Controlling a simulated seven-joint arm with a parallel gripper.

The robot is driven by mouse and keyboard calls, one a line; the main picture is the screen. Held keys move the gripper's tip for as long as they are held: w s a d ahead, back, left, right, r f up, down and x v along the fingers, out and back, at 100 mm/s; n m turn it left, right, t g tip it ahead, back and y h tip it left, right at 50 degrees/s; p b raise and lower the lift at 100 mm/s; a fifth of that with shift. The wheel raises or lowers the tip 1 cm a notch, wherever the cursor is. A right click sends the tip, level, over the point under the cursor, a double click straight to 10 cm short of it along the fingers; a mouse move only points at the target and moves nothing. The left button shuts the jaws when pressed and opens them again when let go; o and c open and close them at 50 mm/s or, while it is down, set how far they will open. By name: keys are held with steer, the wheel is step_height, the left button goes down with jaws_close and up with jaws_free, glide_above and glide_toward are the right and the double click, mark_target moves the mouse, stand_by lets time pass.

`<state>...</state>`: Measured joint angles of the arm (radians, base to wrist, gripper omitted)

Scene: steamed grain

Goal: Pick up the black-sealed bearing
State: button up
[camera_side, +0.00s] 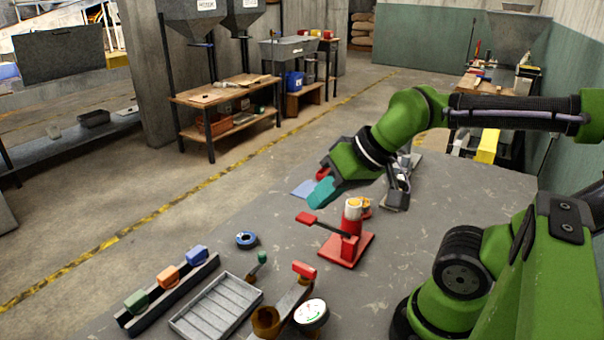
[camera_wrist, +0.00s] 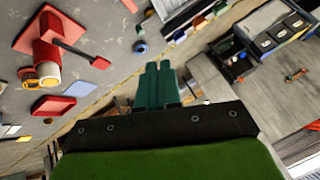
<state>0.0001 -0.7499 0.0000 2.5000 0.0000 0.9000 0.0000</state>
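A small round ring (camera_side: 246,240), blue with a dark centre, lies on the grey table left of the red press. It also shows in the wrist view as a blue ring (camera_wrist: 141,47). It is the only loose bearing-like part I can make out; its seal colour is not clear. My gripper (camera_side: 322,194) has teal fingers and hangs above the table behind the red press, well apart from the ring.
The red press (camera_side: 347,248) with its lever stands mid-table. At the front are a slotted grey tray (camera_side: 217,306), a rack (camera_side: 168,294) with green, orange and blue pieces, and a dial gauge (camera_side: 311,315). A blue pad (camera_side: 304,188) lies near the gripper.

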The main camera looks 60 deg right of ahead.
steer(key=o, duration=1.4)
steer(key=shift+c, duration=0.2)
steer(key=n+g+h, duration=0.2)
steer(key=n+g, duration=0.2)
steer(key=g, duration=0.3)
glide_above(362, 200)
step_height(362, 200, down, 6)
steer(key=r, duration=0.1)
step_height(362, 200, down, 17)
steer(key=shift+w+f, duration=0.1)
